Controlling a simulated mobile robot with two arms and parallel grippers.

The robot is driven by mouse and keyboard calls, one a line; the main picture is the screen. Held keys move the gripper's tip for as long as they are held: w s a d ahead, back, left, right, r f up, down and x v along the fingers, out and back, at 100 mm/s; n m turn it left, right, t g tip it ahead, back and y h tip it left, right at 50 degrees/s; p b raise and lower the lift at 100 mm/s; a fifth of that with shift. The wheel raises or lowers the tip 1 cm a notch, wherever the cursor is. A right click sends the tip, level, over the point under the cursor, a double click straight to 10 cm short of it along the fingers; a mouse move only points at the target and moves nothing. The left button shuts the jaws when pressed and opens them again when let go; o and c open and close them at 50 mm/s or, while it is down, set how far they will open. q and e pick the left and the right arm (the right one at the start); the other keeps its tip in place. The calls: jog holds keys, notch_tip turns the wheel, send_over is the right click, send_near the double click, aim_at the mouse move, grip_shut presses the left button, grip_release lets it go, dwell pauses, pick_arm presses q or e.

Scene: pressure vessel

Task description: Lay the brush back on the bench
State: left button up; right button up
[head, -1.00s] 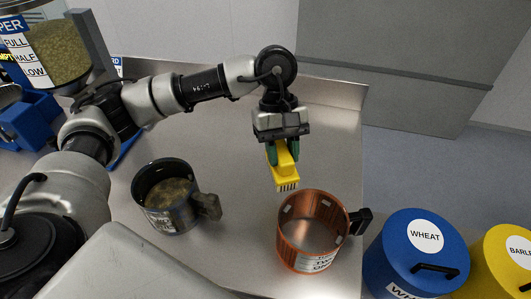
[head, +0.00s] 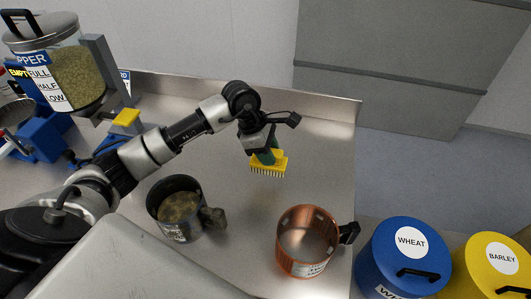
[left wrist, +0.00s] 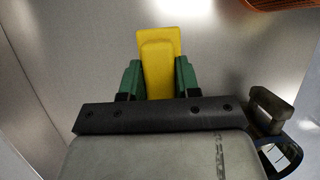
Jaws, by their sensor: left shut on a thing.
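The bristles point down. I cannot tell whether they touch the metal bench (head: 320,150). In the left wrist view the yellow brush (left wrist: 158,62) sits between the green fingers (left wrist: 158,80). My right gripper is not in view.
A dark mug with grainy contents (head: 180,207) stands left of the brush, and a copper mug (head: 307,240) stands right and nearer. A grain hopper (head: 60,70) is at the far left. Blue (head: 405,262) and yellow (head: 490,265) bins stand beyond the bench's right edge. Bench behind the brush is clear.

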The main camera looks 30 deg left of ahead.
pick_arm(q)
jog(key=w+f, duration=0.1)
jog(key=f, duration=0.1)
jog(key=w+a+f+p, duration=0.1)
jog(key=a+f+p, duration=0.1)
jog(key=f, duration=0.1)
jog(key=shift+w+a+f, duration=0.2)
jog(key=shift+w+f, duration=0.15)
jog(key=shift+w, duration=0.05)
jog(key=shift+f, duration=0.25)
jog(key=shift+f, duration=0.2)
jog(key=o, duration=0.8)
jog(key=shift+o, duration=0.2)
